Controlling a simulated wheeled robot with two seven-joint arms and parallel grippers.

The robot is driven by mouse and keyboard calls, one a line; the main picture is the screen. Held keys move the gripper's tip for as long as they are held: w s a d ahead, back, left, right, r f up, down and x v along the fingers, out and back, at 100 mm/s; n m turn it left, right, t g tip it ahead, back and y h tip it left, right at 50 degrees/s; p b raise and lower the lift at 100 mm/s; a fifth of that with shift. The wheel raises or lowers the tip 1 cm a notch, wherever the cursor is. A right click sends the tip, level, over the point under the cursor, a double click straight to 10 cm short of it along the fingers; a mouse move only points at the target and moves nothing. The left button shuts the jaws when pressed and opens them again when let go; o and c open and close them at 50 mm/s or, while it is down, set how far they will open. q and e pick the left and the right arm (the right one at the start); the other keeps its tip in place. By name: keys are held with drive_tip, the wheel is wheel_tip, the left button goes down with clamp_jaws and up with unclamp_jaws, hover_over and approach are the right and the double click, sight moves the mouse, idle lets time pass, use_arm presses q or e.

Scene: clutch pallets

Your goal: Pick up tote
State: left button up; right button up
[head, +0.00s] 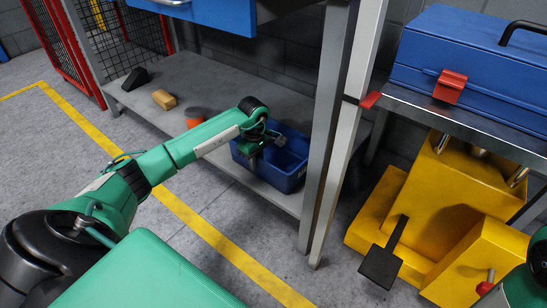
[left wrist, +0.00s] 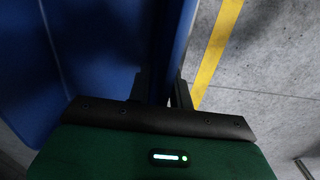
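The blue tote (head: 283,178) sits on the lower grey shelf, at its right end beside the metal post. My left gripper (head: 250,152) is over the tote's left rim, pointing down. In the left wrist view, the two dark fingers (left wrist: 165,92) stand close on either side of the blue tote wall (left wrist: 168,45) and look shut on it. The inside of the tote shows only in part, and the fingertips are hard to make out. My right gripper is out of view; only a bit of my right arm shows at the lower right edge.
On the shelf (head: 215,85) are an orange-red cup (head: 196,117), a tan block (head: 164,99) and a black piece (head: 135,79). The metal post (head: 335,130) stands close right of the tote. A yellow machine (head: 430,220) and a blue toolbox (head: 465,65) are at right.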

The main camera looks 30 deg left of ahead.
use_arm(q)
clamp_jaws()
drive_tip(key=shift+s, duration=0.1)
